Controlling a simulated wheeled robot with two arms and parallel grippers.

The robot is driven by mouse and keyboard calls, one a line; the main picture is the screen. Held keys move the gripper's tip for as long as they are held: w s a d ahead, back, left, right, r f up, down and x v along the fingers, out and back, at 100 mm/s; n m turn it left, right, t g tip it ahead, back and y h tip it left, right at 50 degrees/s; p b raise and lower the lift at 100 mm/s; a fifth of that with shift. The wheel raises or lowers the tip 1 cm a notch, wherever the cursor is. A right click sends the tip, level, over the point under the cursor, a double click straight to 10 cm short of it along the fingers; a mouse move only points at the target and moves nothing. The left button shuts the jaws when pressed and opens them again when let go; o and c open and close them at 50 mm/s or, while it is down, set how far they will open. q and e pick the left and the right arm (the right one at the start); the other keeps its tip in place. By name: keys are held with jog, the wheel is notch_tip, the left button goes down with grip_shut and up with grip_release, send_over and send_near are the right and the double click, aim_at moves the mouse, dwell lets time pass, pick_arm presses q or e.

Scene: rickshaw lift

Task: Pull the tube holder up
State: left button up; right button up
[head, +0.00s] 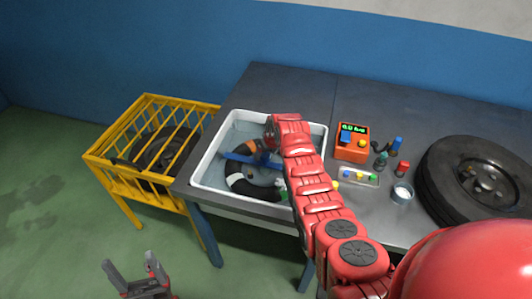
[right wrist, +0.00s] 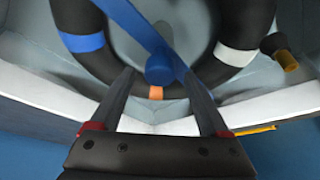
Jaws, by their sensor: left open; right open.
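The tube holder is a blue bar with a round blue knob; the bar (head: 238,158) lies across a dark inner tube (head: 238,184) with coloured bands, in the white basin (head: 196,172). In the right wrist view the knob (right wrist: 159,70) shows between the two fingers of my right gripper (right wrist: 158,82), which are apart on either side of it. Whether either finger touches it I cannot tell. In the head view my right arm partly covers the knob and tube. My left gripper (head: 131,265) is open and empty, low at the left above the green floor.
A yellow barred crate (head: 125,166) with a dark tyre inside stands left of the table (head: 285,90). The table's back is clear.

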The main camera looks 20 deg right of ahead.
jog(key=shift+w+f, duration=0.15)
jog(key=shift+f, duration=0.2)
grip_shut()
dwell(0.4)
dwell(1.0)
